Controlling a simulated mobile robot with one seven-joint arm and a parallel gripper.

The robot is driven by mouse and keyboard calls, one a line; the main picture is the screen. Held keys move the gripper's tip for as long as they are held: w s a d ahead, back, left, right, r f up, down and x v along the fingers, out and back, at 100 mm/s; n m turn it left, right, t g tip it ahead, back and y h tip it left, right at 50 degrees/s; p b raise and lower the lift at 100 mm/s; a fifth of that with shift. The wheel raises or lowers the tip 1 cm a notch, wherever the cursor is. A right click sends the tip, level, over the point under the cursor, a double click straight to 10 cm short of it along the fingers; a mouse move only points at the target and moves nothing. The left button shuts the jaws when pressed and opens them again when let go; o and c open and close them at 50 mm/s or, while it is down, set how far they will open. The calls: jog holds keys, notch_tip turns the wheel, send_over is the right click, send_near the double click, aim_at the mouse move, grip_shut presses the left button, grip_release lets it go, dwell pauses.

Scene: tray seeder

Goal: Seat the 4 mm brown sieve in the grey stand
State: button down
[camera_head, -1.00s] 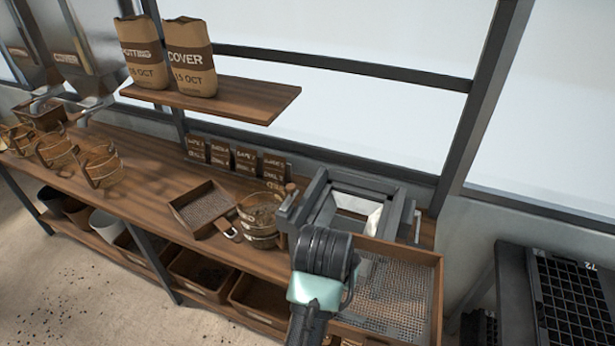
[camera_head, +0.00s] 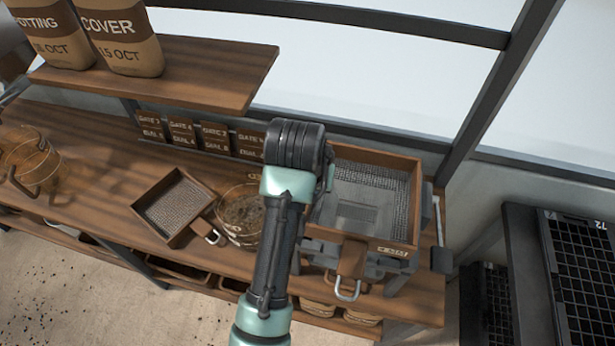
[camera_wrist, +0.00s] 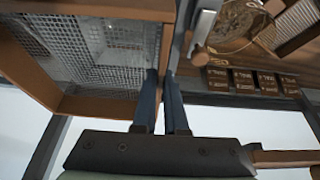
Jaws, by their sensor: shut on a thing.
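The large brown sieve (camera_head: 388,160) has wooden walls, a wire mesh floor, a small front label too blurred to read surely, and a front handle. In the head view it lies over the grey stand (camera_head: 428,215), roughly level and covering most of it. I cannot tell whether it rests in the stand or hovers just above. In the wrist view the sieve (camera_wrist: 85,105) fills the left side. My gripper (camera_wrist: 164,80) is shut on its side wall, one finger inside the frame and one outside. In the head view my arm hides the fingers.
A smaller square sieve (camera_head: 148,210) and a round container of dark material (camera_head: 240,212) stand on the bench left of the stand. Several labelled cards (camera_head: 217,138) line the back. A shelf with paper bags (camera_head: 120,38) overhangs at upper left. A black cell tray (camera_head: 580,260) is far right.

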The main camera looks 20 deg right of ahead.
jog(key=shift+w+d+f, duration=0.1)
jog(key=shift+d+f, duration=0.05)
jog(key=shift+f, duration=0.25)
jog(key=w+f+b, duration=0.1)
jog(key=b, duration=0.1)
jog(key=w+d+f+b, duration=0.1)
jog(key=f, duration=0.1)
jog(key=w+d+f+b, duration=0.1)
jog(key=b, duration=0.1)
jog(key=shift+w+d+f+b, duration=0.15)
jog(key=shift+w+f+b, duration=0.05)
jog(key=shift+w+b, duration=0.15)
jog(key=shift+f+b, duration=0.85)
jog(key=shift+f, duration=1.1)
jog(key=shift+s+f+p, duration=0.15)
jog(key=shift+f+p, duration=0.15)
jog(key=shift+f, duration=0.25)
jog(key=c, duration=0.9)
grip_release()
jog(key=shift+r, duration=0.1)
